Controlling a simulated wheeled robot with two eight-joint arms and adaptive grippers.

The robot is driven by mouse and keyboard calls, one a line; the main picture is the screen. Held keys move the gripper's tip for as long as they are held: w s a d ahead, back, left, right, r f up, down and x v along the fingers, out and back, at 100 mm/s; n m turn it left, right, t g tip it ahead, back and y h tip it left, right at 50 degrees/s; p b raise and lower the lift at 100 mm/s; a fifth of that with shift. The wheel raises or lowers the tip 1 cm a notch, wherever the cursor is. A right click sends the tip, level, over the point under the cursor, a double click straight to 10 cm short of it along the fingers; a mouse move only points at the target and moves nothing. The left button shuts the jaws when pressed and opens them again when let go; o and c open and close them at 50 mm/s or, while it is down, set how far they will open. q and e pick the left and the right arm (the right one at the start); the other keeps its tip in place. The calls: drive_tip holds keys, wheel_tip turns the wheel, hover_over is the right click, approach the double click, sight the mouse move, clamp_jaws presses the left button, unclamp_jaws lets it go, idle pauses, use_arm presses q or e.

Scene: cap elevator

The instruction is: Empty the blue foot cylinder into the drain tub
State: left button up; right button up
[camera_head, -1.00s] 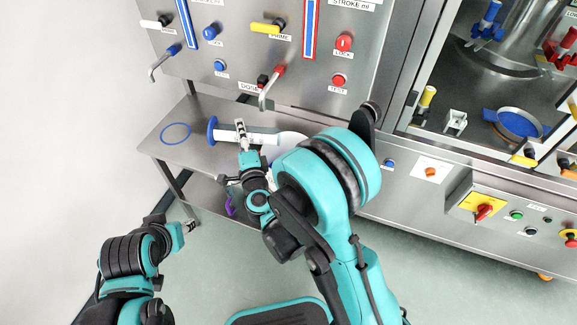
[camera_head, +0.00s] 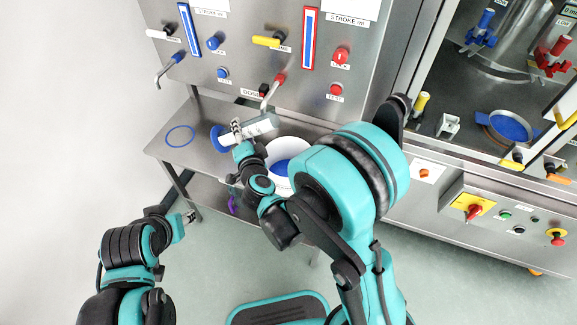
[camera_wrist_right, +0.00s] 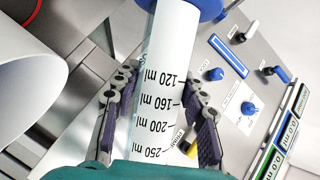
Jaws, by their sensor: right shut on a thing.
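The blue foot cylinder is a clear graduated tube (camera_head: 262,125) with a blue foot (camera_head: 217,138). My right gripper (camera_head: 237,130) is shut around the tube and holds it tilted over the shelf, foot to the left and the other end to the right. In the right wrist view the fingers flank the tube (camera_wrist_right: 170,75), its scale reads upside down and the foot (camera_wrist_right: 195,8) is at the top. The white drain tub (camera_head: 308,143) stands right of the gripper, with blue inside; my right arm hides part of it. My left gripper (camera_head: 188,217) is away at lower left, too small to read.
A steel shelf (camera_head: 165,152) carries a blue ring outline (camera_head: 180,147) at left. Above it is a panel with knobs, spouts and a red-handled tap (camera_head: 272,90) close to the tube. A machine bay stands at right. The floor at left is clear.

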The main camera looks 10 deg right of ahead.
sight(252, 132)
drive_tip(key=shift+d+r+n, duration=0.1)
drive_tip(key=shift+r+n, duration=0.2)
drive_tip(key=shift+r, duration=0.15)
drive_tip(key=shift+p, duration=0.3)
use_arm(q)
drive_tip(key=shift+r, duration=0.55)
use_arm(e)
drive_tip(key=shift+d+f, duration=0.1)
drive_tip(key=shift+f, duration=0.05)
drive_tip(key=shift+s+d+r+n+g+h+p, duration=0.15)
drive_tip(key=shift+d+r+n+g+h+p, duration=0.3)
drive_tip(key=shift+n, duration=0.35)
drive_tip(key=shift+s+d+r+n+g+h+p, duration=0.1)
drive_tip(key=shift+d+n+g+h+p, duration=0.05)
drive_tip(key=shift+d+n+h+p, duration=0.15)
drive_tip(key=shift+s+d+r+n+g+h+p, duration=0.1)
drive_tip(key=shift+d+n+p, duration=0.15)
drive_tip(key=shift+n, duration=0.15)
use_arm(q)
drive_tip(key=shift+r, duration=0.95)
use_arm(e)
drive_tip(key=shift+f, duration=0.15)
drive_tip(key=shift+d, duration=0.15)
